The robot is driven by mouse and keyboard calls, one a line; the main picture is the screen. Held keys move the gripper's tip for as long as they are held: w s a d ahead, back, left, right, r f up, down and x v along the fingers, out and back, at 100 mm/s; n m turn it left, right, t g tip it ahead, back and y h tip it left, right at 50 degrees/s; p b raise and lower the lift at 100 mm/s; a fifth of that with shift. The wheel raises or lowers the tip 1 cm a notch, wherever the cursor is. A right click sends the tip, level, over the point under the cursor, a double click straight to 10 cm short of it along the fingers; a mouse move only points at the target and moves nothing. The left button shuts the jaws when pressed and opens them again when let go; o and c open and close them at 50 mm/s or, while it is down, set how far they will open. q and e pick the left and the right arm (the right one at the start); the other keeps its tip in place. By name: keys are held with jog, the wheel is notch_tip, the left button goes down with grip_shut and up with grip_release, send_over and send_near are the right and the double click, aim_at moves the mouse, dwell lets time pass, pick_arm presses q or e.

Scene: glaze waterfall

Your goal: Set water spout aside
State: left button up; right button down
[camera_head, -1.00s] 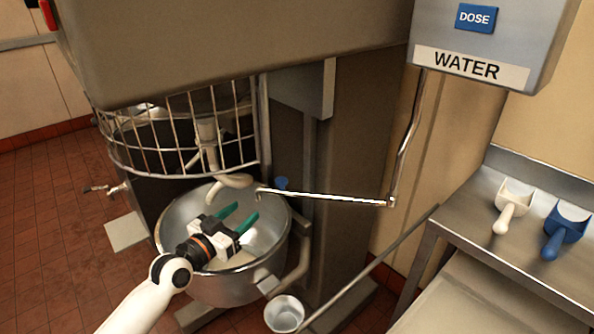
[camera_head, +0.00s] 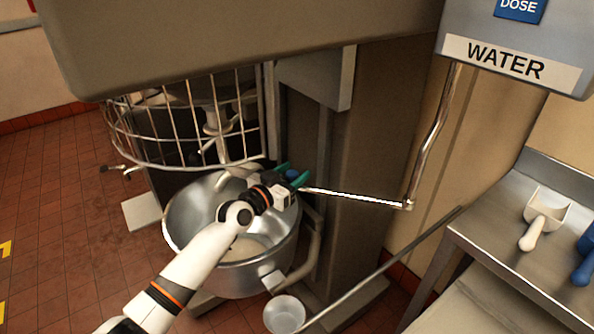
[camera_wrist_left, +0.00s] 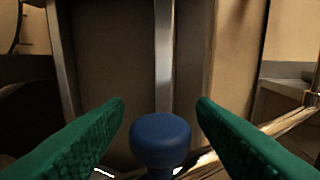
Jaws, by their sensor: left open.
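The water spout (camera_head: 360,197) is a thin shiny metal arm running left from the elbow of the pipe under the WATER box, with its free end at my left gripper (camera_head: 292,177). A blue knob (camera_wrist_left: 160,140) at the spout's end sits between the two green fingers in the left wrist view. The fingers are open, with a gap on each side of the knob. In the head view the knob (camera_head: 292,174) is partly hidden by the gripper. My right gripper is not in view.
The steel mixing bowl (camera_head: 185,225) stands below, under the mixer's wire guard (camera_head: 180,125). A small metal bucket (camera_head: 285,314) is on the floor side. A steel table (camera_head: 490,225) with a white scoop (camera_head: 545,218) and a blue scoop (camera_head: 585,262) is at right.

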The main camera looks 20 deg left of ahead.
pick_arm(q)
jog(key=shift+x, duration=0.75)
jog(key=shift+w, duration=0.15)
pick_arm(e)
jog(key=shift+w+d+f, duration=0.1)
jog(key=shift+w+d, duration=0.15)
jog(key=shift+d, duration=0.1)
pick_arm(q)
jog(key=shift+c, duration=0.2)
